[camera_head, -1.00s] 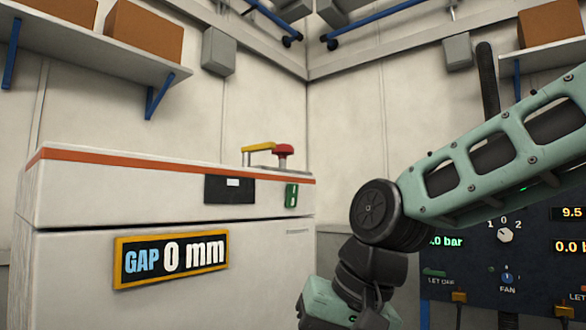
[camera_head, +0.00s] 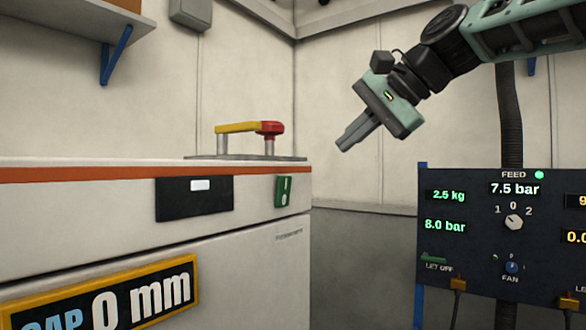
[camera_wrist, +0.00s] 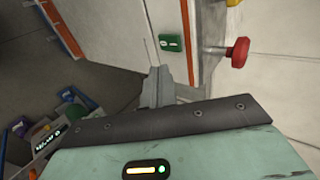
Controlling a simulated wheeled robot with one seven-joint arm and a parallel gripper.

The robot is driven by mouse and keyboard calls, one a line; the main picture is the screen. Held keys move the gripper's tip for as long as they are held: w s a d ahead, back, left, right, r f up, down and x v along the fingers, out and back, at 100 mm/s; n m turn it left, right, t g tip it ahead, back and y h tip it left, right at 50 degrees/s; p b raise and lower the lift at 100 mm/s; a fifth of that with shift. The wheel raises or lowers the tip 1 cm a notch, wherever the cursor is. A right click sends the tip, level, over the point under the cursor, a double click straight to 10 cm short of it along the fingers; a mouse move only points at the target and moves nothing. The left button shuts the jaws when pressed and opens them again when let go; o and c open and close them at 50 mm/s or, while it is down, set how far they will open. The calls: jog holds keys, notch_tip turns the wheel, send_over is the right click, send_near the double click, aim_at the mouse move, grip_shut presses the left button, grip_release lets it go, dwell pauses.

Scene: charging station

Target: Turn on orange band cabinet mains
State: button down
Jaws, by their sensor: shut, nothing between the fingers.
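The orange band cabinet (camera_head: 80,174) stands at the left in the head view, white with an orange stripe near its top. A green rocker switch (camera_head: 283,191) marked I and 0 is on its front face near the right corner; it also shows in the wrist view (camera_wrist: 171,43). My gripper (camera_head: 344,145) is shut and empty, in the air to the right of the cabinet and above the switch's height. In the wrist view its fingertips (camera_wrist: 160,74) lie just below the switch in the picture, apart from it as far as I can tell.
A yellow bar (camera_head: 238,127) and a red knob (camera_head: 270,129) sit on the cabinet top near the switch. A dark panel (camera_head: 195,198) is left of the switch. A black control panel (camera_head: 470,255) with readouts and dials stands at the right. A GAP 0 mm sign (camera_head: 100,300) is on the cabinet front.

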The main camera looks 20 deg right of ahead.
jog(key=p, duration=0.5)
send_near(279, 176)
jog(key=f, duration=0.1)
jog(key=w+a+f, duration=0.1)
jog(key=f, duration=0.1)
jog(key=w+a+f, duration=0.1)
jog(key=shift+w+f, duration=0.2)
jog(key=shift+f, duration=0.2)
jog(key=shift+w+a, duration=0.3)
jog(key=shift+w, duration=0.1)
jog(key=shift+w+a+r, duration=0.2)
jog(key=shift+w+a, duration=0.25)
jog(key=shift+w, duration=0.15)
jog(key=shift+d, duration=0.1)
jog(key=shift+r+p, duration=0.15)
jog(key=shift+p, duration=0.2)
